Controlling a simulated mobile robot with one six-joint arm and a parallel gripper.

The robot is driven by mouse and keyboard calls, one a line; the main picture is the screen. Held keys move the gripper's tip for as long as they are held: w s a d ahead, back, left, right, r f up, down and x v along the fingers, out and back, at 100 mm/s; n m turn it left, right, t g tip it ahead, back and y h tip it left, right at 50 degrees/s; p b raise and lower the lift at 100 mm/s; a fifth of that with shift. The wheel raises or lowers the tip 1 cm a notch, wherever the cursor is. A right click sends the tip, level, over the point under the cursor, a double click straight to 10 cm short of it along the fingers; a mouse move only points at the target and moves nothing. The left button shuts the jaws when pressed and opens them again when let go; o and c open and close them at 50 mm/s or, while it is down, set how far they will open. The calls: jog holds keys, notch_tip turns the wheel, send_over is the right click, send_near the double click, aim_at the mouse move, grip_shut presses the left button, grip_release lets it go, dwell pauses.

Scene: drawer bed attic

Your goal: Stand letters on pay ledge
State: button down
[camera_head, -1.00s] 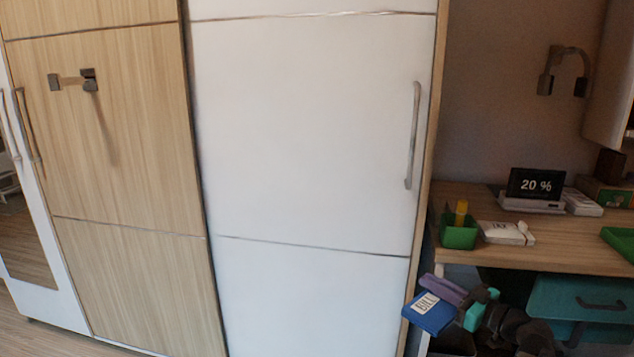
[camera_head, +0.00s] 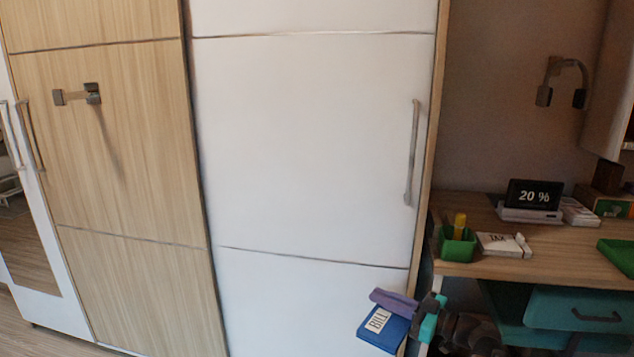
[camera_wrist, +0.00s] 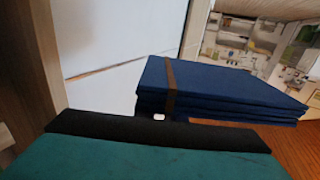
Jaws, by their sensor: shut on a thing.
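A blue bundle marked "BILL" (camera_head: 383,327) is held low at the right edge of the white cupboard door. In the wrist view it is a stack of blue envelopes (camera_wrist: 225,85) with a brown band around it. My gripper (camera_head: 419,314), teal and dark, is shut on the bundle from its right. One teal finger with a black pad fills the bottom of the wrist view. A purple piece (camera_head: 394,301) lies along the bundle's upper side; I cannot tell whether it belongs to my gripper. I cannot pick out a pay ledge in these views.
A wooden desk (camera_head: 560,264) at right holds a green cup (camera_head: 457,245), a white packet (camera_head: 502,244), a "20 %" display (camera_head: 533,196) and a green tray (camera_head: 620,255). A teal drawer (camera_head: 575,311) is below it. The white cupboard door (camera_head: 315,150) stands left of my gripper.

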notch_tip(320, 180, up, 16)
jog(key=p, duration=2.1)
jog(key=shift+p, duration=0.4)
